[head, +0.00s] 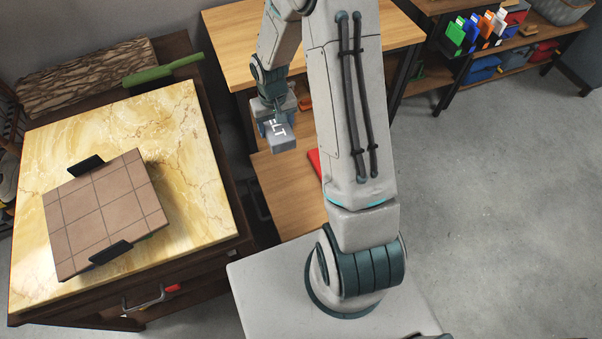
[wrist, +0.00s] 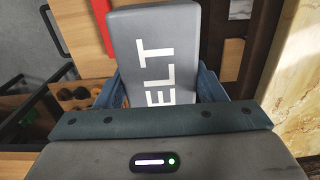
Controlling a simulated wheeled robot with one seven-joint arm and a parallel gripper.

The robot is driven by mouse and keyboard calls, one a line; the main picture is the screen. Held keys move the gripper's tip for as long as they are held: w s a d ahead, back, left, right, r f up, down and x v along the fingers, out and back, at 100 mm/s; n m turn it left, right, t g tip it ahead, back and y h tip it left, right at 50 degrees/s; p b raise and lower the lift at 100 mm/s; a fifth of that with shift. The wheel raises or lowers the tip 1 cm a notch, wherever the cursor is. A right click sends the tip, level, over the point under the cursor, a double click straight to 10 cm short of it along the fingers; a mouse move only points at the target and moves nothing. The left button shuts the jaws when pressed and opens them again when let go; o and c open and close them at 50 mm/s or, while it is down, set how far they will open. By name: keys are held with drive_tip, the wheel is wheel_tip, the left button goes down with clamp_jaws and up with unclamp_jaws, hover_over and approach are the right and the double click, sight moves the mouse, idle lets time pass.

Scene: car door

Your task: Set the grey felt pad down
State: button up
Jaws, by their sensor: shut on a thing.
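The grey felt pad (wrist: 168,48) is a block with white letters, of which "ELT" shows in the wrist view. My gripper (wrist: 165,88) is shut on it, with a blue-grey finger on each side. In the head view the pad (head: 281,141) hangs below my gripper (head: 272,112), in front of the wooden shelf unit and to the right of the marble-topped cabinet. It appears held in the air, though its height above the lower shelf is hard to judge. Its near end is hidden by my gripper in the wrist view.
The marble top (head: 190,185) holds a brown tiled board (head: 105,212) with black clips; its right side is bare. The lower wooden shelf (head: 285,205) has bare room and a red object (head: 315,165). Open floor lies right.

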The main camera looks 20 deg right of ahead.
drive_tip(key=s+d+f+b, duration=0.1)
drive_tip(key=s+f+b, duration=0.5)
drive_tip(key=f+b, duration=0.8)
drive_tip(key=s+d+f+b, duration=0.2)
drive_tip(key=s+f+b, duration=0.4)
drive_tip(key=f+b, duration=0.8)
drive_tip(key=b, duration=0.8)
hover_over(280, 194)
wheel_tip(280, 194, down, 4)
drive_tip(key=shift+r, duration=0.15)
drive_tip(key=shift+f+b, duration=0.8)
drive_tip(key=shift+f, duration=1.15)
drive_tip(key=shift+f, duration=0.1)
drive_tip(key=o, duration=0.5)
drive_tip(key=shift+f, duration=0.1)
drive_tip(key=o, duration=0.5)
drive_tip(key=shift+c, duration=0.2)
